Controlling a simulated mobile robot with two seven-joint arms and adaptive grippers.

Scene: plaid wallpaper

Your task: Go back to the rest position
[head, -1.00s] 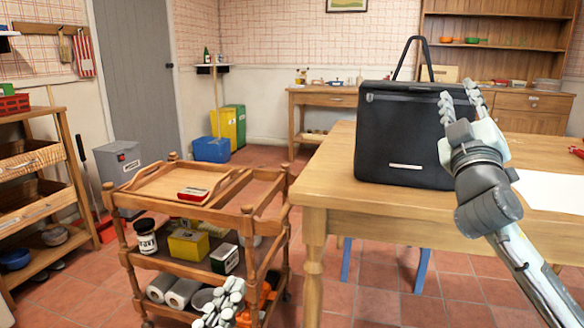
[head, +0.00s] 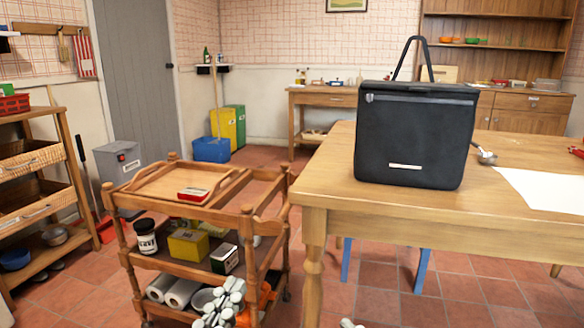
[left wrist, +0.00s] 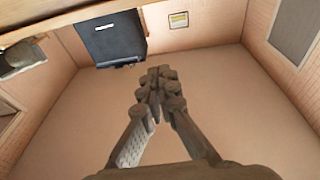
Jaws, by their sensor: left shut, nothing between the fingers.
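My left gripper (head: 222,303) shows at the bottom of the head view, in front of the wooden trolley (head: 262,213). In the left wrist view its fingers (left wrist: 158,84) come together at the tips, with nothing between them. Only a small grey piece at the bottom edge of the head view, right of the trolley, may be my right gripper (head: 350,323); its fingers cannot be made out. A black bag (head: 415,140) with a raised handle stands upright on the wooden table (head: 400,212), with no gripper at it.
A ladle (head: 486,156) and a white sheet (head: 545,190) lie on the table right of the bag. The trolley carries a tray with a red tin (head: 193,194), and jars, boxes and paper rolls below. Shelves (head: 40,190) stand at the left. Tiled floor is open behind the trolley.

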